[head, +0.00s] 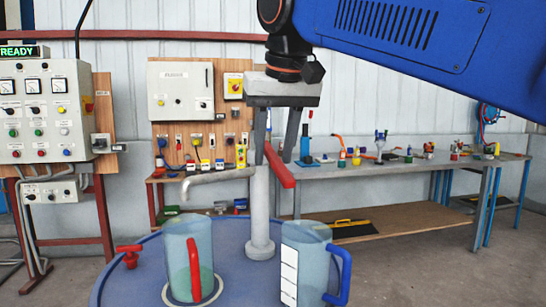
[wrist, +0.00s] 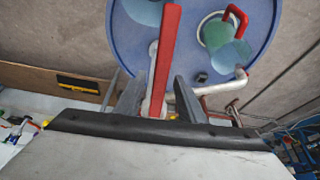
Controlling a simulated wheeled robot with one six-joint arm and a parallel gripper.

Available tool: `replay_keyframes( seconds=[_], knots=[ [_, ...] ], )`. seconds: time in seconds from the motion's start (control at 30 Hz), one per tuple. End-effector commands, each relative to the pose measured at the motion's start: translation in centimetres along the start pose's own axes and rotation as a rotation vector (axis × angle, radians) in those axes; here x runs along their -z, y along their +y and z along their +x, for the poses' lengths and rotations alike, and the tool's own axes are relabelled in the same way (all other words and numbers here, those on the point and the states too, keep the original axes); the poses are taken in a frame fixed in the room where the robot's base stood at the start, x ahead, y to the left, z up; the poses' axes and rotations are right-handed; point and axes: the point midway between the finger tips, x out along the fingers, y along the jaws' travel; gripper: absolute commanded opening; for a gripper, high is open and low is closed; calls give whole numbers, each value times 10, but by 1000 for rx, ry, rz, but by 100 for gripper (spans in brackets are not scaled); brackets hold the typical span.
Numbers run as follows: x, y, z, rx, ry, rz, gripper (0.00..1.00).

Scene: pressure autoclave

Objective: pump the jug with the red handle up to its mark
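The clear jug with the red handle (head: 178,248) stands on a pale ring on the round blue table, below the curved spout (head: 215,177). Its handle faces the camera; I cannot make out its mark or water level. The grey pump column (head: 260,215) carries a red lever (head: 281,166), which slants down toward the camera. My gripper (head: 278,158) is above the column, pointing down, its fingers apart. In the wrist view the red lever (wrist: 166,55) passes between the two fingers (wrist: 160,85), with gaps visible beside it.
A second jug with a blue handle (head: 312,258) and a white scale strip stands right of the column. A small red valve (head: 130,256) is at the left of the blue table (head: 235,285). A control panel (head: 45,110) and a workbench (head: 400,168) stand behind.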

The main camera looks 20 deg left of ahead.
Motion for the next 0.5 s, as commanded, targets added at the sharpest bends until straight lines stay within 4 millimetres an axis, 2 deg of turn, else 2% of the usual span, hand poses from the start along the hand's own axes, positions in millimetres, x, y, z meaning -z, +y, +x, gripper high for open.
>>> replay_keyframes(
  seconds=[0.2, 0.5],
  knots=[
    [0, 0, 15, 0, 0, 0, 36],
    [0, 0, 16, 0, 0, 0, 36]
  ],
)
